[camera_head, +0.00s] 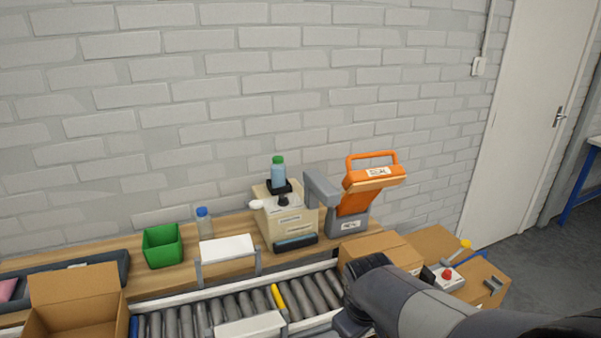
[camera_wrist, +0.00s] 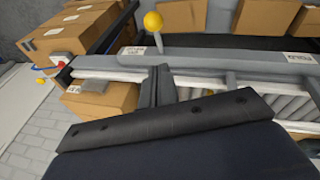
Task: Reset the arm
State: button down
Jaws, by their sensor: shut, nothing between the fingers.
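My arm reaches in from the lower right of the head view, over the right end of the roller conveyor. My gripper's fingers are hidden behind the arm in that view. In the wrist view my gripper (camera_wrist: 160,86) shows as two dark fingers side by side, shut with nothing between them. Behind the fingertips is a grey rail, and a yellow ball knob on a stem (camera_wrist: 153,22) stands just beyond them, apart from the fingers as far as I can tell.
A roller conveyor (camera_head: 208,317) runs along the wooden bench. On the bench are a green bin (camera_head: 163,247), a bottle with a blue cap (camera_head: 204,222), a beige box device (camera_head: 287,222) and an orange-handled machine (camera_head: 357,200). Open carton (camera_head: 75,290) stands left; closed carton (camera_head: 385,247) right.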

jog(key=shift+s+d+b+x, duration=0.2)
jog(key=shift+b+x, duration=0.2)
jog(key=shift+x, duration=1.2)
jog(key=shift+s+d+b+x, duration=0.1)
jog(key=shift+s+b+x, duration=0.2)
jog(key=shift+x, duration=1.25)
jog(key=shift+s+d+b+x, duration=0.1)
jog(key=shift+b+x, duration=0.35)
jog(key=shift+x, duration=1.15)
jog(key=shift+f, duration=0.1)
